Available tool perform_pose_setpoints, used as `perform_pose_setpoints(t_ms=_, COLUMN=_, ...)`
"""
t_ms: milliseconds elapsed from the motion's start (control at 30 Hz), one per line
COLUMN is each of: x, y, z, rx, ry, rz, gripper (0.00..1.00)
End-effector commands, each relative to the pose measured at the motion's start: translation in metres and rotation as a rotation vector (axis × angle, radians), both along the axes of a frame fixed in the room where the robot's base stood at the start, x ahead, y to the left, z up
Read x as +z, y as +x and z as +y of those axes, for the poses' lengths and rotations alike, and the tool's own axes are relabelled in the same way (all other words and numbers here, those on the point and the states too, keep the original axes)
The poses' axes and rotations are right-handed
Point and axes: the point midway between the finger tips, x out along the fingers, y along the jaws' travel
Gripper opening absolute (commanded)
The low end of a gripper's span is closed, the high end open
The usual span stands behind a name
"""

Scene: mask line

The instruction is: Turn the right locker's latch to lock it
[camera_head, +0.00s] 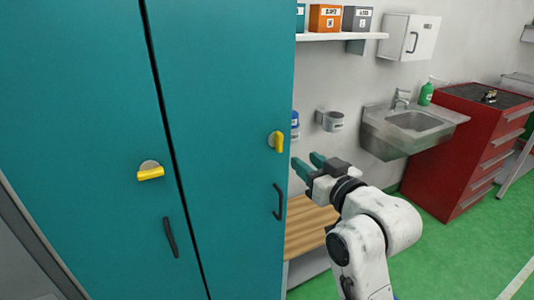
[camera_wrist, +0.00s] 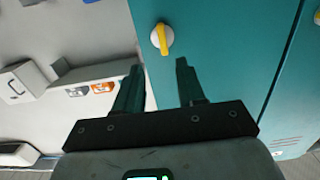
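The right locker (camera_head: 222,100) is teal and its door looks shut. Its yellow latch (camera_head: 278,142) stands nearly upright on a pale round base near the door's right edge. The latch also shows in the wrist view (camera_wrist: 162,39), upright, beyond the fingertips and roughly between them. My gripper (camera_head: 307,163) is to the right of the latch and slightly lower in the picture, apart from it. In the wrist view my gripper (camera_wrist: 158,66) has its two dark green fingers spread, with nothing between them.
The left locker (camera_head: 75,90) has a yellow latch (camera_head: 150,173) lying nearly level. A black handle (camera_head: 278,202) is below the right latch. A wooden bench (camera_head: 308,228), a sink (camera_head: 412,125) and a red drawer cabinet (camera_head: 455,155) stand to the right. Green floor is clear in front.

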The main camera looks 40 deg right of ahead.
Motion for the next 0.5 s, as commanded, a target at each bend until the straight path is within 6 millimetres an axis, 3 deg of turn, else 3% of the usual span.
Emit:
perform_pose_setpoints(t_ms=100, x=0.019, y=0.001, z=-0.007, rx=-0.011, ry=-0.017, rz=-0.051, gripper=0.39)
perform_pose_setpoints(t_ms=233, x=0.021, y=0.011, z=-0.010, rx=-0.011, ry=-0.018, rz=-0.055, gripper=0.39)
perform_pose_setpoints(t_ms=500, x=0.021, y=0.057, z=-0.023, rx=-0.011, ry=-0.017, rz=-0.052, gripper=0.39)
